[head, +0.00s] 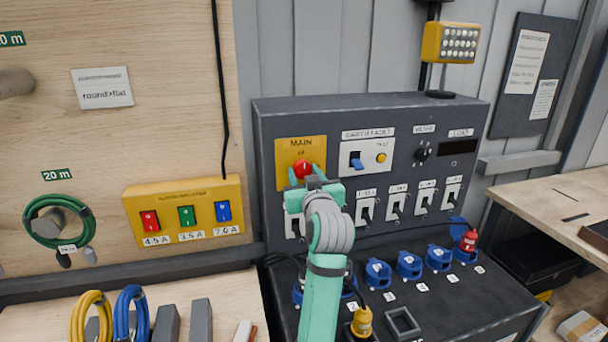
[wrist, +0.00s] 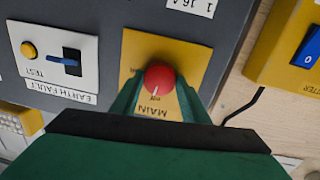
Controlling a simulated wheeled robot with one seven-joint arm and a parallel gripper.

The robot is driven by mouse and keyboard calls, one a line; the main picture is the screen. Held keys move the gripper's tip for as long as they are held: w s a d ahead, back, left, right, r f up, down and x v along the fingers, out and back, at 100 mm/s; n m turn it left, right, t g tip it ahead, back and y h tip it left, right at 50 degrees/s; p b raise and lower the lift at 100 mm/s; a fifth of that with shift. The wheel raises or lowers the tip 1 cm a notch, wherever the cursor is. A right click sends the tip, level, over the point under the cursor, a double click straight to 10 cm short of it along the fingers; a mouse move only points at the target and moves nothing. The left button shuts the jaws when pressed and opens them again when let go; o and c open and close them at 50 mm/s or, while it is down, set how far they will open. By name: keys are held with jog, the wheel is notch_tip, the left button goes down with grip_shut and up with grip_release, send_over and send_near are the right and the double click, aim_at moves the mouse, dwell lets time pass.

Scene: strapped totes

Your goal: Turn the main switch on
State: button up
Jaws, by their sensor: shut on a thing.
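The main switch is a red round knob (head: 303,169) on a yellow plate (head: 289,150) marked MAIN, at the upper left of the dark grey panel (head: 380,112). In the wrist view the knob (wrist: 159,80) shows a small white mark pointing toward the bottom of the picture. My gripper (head: 306,175) reaches the panel from the front, with one green finger on each side of the knob. In the wrist view the fingers of my gripper (wrist: 157,95) are shut on it. The gripper hides the lower part of the yellow plate in the head view.
Right of the main switch is an earth fault unit (head: 368,156) with a blue lever and yellow test button. Below are several breakers (head: 395,206) and blue sockets (head: 409,264). A yellow box (head: 184,211) with coloured rockers sits to the left.

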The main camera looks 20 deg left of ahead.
jog(key=m, duration=0.7)
jog(key=shift+r+m+g, duration=0.1)
jog(key=shift+m+g, duration=0.3)
jog(key=m, duration=0.4)
jog(key=shift+d+g+y, duration=0.1)
jog(key=shift+g+y, duration=0.2)
jog(key=shift+w+m, duration=0.1)
jog(key=shift+m, duration=1.7)
jog(key=o, duration=1.1)
jog(key=shift+c, duration=0.2)
jog(key=shift+d, duration=0.1)
